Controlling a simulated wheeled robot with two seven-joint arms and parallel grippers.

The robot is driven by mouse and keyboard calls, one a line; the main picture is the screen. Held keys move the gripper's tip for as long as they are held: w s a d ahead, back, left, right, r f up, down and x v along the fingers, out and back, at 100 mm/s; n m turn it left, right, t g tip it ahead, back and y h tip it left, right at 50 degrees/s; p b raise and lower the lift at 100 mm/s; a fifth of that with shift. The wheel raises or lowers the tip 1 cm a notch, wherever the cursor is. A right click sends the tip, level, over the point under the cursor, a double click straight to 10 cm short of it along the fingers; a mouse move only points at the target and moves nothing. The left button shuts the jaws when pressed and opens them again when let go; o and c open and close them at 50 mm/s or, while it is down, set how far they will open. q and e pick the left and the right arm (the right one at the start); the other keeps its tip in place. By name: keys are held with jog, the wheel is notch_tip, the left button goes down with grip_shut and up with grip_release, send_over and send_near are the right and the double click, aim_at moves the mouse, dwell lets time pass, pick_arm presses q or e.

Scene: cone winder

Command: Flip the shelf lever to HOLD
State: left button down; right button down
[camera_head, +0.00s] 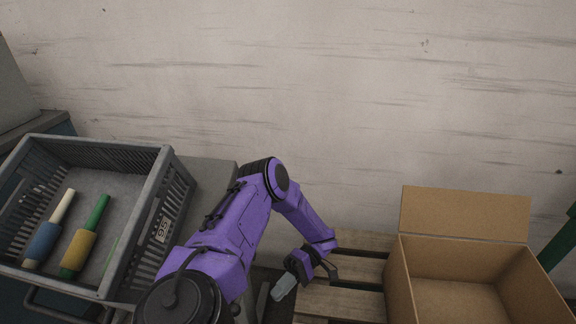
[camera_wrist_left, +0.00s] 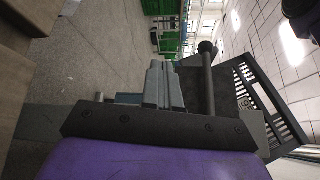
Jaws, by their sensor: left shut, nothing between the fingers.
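My left gripper (camera_head: 284,287) reaches down in the head view, beside the wooden pallet. In the left wrist view its grey fingers (camera_wrist_left: 165,87) are together with nothing between them. A dark lever with a round black knob (camera_wrist_left: 207,47) stands just right of the fingers in the left wrist view. I cannot tell whether the fingers touch its rod. No HOLD marking is readable, so the lever's setting cannot be told. The lever is not clearly seen in the head view. My right gripper is in neither view.
A grey crate (camera_head: 150,215) with several coloured spindles is at left; its lattice side also shows in the left wrist view (camera_wrist_left: 262,88). A wooden pallet (camera_head: 340,300) lies right of the gripper, with an open cardboard box (camera_head: 465,262) on its right. A pale wall is behind.

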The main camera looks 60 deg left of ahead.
pick_arm(q)
jog(key=shift+w+a+f, duration=0.15)
jog(key=shift+w+a, duration=0.05)
jog(key=shift+w, duration=0.4)
jog(key=shift+w+a+f, duration=0.1)
jog(key=shift+w+a, duration=0.05)
jog(key=shift+w, duration=0.45)
